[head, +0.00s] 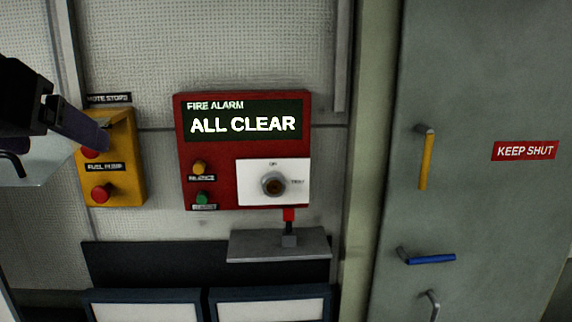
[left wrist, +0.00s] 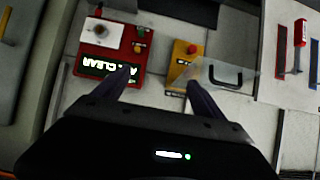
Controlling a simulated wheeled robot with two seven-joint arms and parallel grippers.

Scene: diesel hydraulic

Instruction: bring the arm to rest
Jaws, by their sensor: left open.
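My left gripper (head: 100,140) comes in from the left in the head view, in front of the yellow remote stop box (head: 127,165). One purple finger overlaps the box's upper red button. In the left wrist view the two fingers of the gripper (left wrist: 158,86) stand apart with nothing between them. The wrist view looks towards the red fire alarm panel (left wrist: 107,50) and the yellow box (left wrist: 185,57). Whether a finger touches the box cannot be told. My right gripper is in neither view.
A clear panel with a dark handle (left wrist: 226,78) sticks out beside the yellow box. The fire alarm panel (head: 245,170) reads ALL CLEAR. A grey ledge (head: 265,250) juts out below it, under a red-topped piece. A grey door (head: 490,220) with handles stands at the right.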

